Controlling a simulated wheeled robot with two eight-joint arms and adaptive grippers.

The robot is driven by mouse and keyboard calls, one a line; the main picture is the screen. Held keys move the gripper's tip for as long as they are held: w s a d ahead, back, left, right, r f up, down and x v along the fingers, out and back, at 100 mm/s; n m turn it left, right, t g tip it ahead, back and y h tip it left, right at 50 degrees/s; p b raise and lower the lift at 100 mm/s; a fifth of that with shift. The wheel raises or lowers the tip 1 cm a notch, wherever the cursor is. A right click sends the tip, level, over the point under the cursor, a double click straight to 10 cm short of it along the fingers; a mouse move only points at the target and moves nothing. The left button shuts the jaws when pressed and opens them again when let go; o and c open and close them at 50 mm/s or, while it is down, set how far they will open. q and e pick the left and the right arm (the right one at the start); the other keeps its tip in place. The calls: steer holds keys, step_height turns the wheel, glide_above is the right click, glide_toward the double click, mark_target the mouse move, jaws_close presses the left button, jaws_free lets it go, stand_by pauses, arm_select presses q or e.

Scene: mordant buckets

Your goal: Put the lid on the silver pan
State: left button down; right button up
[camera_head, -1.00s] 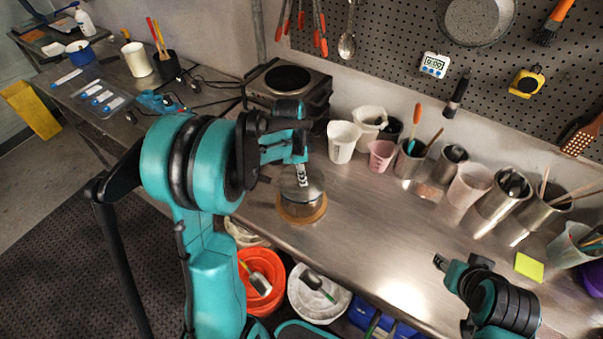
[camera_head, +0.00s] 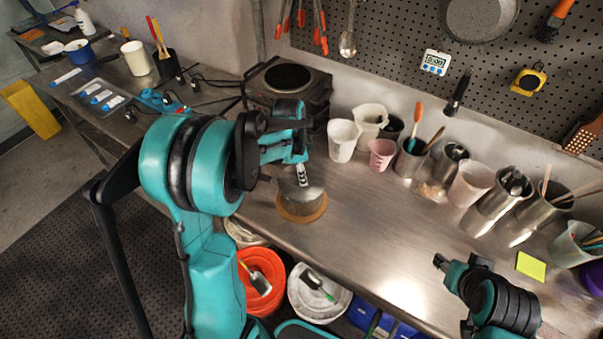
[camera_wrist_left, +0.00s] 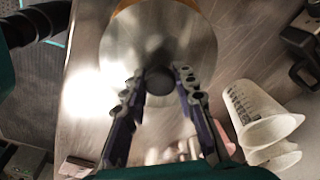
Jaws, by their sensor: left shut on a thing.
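My left gripper (camera_head: 302,178) points down over the cork mat (camera_head: 296,219) on the steel bench. It is shut on the dark knob (camera_wrist_left: 159,80) of the lid, a shiny silver disc (camera_wrist_left: 125,48) that shows below the fingers in the left wrist view. In the head view the lid (camera_head: 313,192) is low above the mat, with silver metal under it. The silver pan is mostly hidden by the lid and gripper, and I cannot tell whether the lid touches its rim. My right gripper (camera_head: 440,262) is over the bench's front edge at the right; its fingers are too small to read.
A hot plate (camera_head: 288,80) stands behind the left gripper. White cups (camera_head: 342,141), a pink cup (camera_head: 381,154) and metal pots with tools line the wall to the right. Buckets, including an orange one (camera_head: 262,291), stand below the front edge. The middle bench is clear.

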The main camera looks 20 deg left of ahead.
arm_select(q)
steer(key=shift+f+b, duration=0.5)
stand_by(0.3)
steer(key=c, duration=1.1)
jaws_free()
steer(key=shift+c, duration=0.2)
step_height(320, 180, up, 12)
steer(key=a, duration=0.1)
steer(key=shift+s, duration=0.4)
steer(key=shift+a, duration=0.1)
steer(key=s+d+f+n+t+b, duration=0.2)
steer(key=s+d+f+n+b, duration=0.1)
steer(key=s, duration=0.2)
steer(key=s+d+f+n+t+b, duration=0.2)
steer(key=s+f+n+b, duration=0.1)
steer(key=s+n, duration=0.1)
steer(key=s+d+f+n+t+y+b, duration=0.1)
steer(key=s+d+f+n+t+b, duration=0.1)
steer(key=s, duration=0.5)
step_height(320, 180, down, 2)
steer(key=shift+d+f+n+b, duration=0.1)
steer(key=shift+d+n+b, duration=0.7)
steer(key=shift+n, duration=0.3)
